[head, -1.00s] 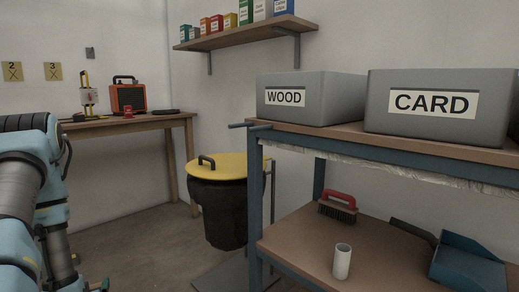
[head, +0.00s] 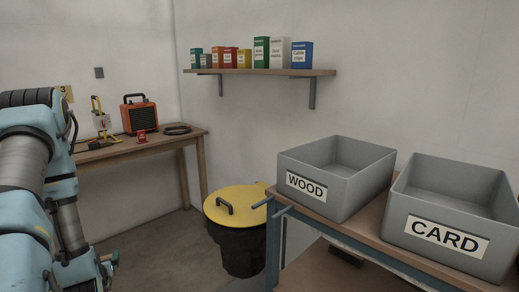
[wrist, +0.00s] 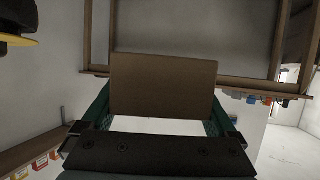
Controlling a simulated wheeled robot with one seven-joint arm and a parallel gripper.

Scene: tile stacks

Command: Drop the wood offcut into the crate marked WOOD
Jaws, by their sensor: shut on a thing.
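The wood offcut is a plain brown rectangular block (wrist: 163,85) in the wrist view. My gripper (wrist: 160,108) is shut on it, with a green finger at each side. In the head view only part of my gripper (head: 110,262) shows low at the left, and I cannot make out the offcut there. The grey crate marked WOOD (head: 307,188) stands open-topped on the bench at the right, well apart from my gripper. The part of its inside that I see is empty.
A similar open grey crate marked CARD (head: 445,238) stands to the right of the WOOD crate on the bench (head: 368,225). A black bin with a yellow lid (head: 235,205) stands left of the bench. A wall shelf (head: 262,72) holds several boxes. A wooden table (head: 150,145) stands behind.

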